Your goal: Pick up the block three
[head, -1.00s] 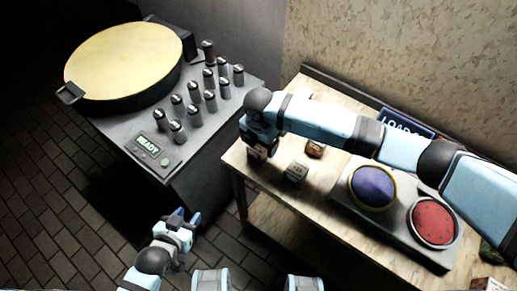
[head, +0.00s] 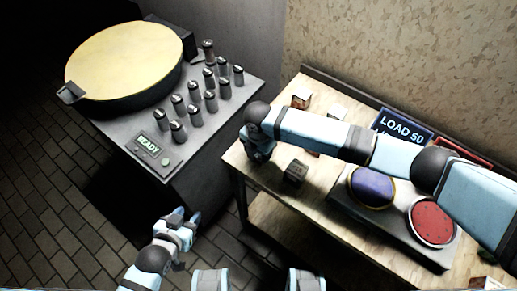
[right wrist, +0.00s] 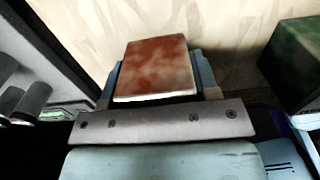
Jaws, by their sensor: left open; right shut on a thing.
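My right gripper (head: 260,155) is over the near left corner of the wooden table. It is shut on a block (right wrist: 155,68) with a mottled red-brown face and a pale edge, seen between the fingers in the right wrist view. The arm and gripper mostly hide this block in the head view. A dark block (head: 294,173) stands right of the gripper. Another block (head: 301,99) sits behind the arm, and one more (head: 310,153) is mostly hidden under the arm. No number can be read on any block. My left gripper (head: 181,220) is open and empty, low over the floor.
A panel with a blue button (head: 372,186) and a red button (head: 432,220) is on the table's right. A blue LOAD sign (head: 403,127) stands behind it. Left is a grey console (head: 215,125) with several knobs, a READY display (head: 149,141) and a round yellow-topped pan (head: 125,60).

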